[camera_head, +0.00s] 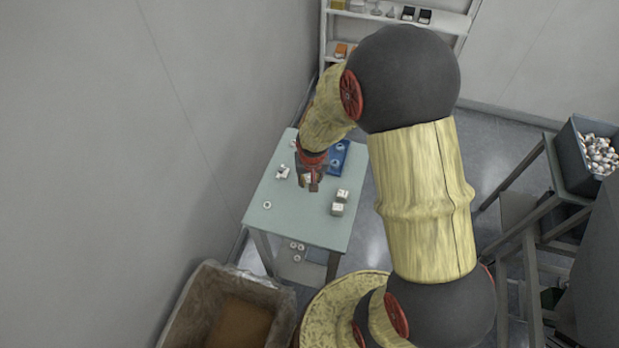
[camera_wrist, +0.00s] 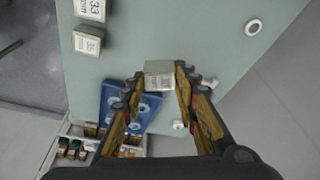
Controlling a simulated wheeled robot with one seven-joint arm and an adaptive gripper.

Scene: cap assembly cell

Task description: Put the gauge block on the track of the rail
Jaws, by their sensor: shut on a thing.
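My gripper (camera_head: 310,186) is over the table, pointing down. In the wrist view, its fingers (camera_wrist: 158,82) are closed on the sides of a pale grey block (camera_wrist: 159,68), which looks like the gauge block. Two similar labelled blocks stand apart from it: one (camera_wrist: 90,10) with large print and one (camera_wrist: 87,40) with small print. A blue fixture (camera_head: 341,150) with round pale parts lies beyond my gripper; it also shows in the wrist view (camera_wrist: 114,96), partly behind a finger. A small white piece (camera_head: 283,172) lies left of my gripper. I cannot clearly pick out a rail or its track.
The pale green table (camera_head: 290,225) has free room at its front. A white ring (camera_head: 267,205) lies near its left edge. A shelf (camera_head: 335,25) is behind, and a grey crate of parts (camera_head: 567,150) is at right.

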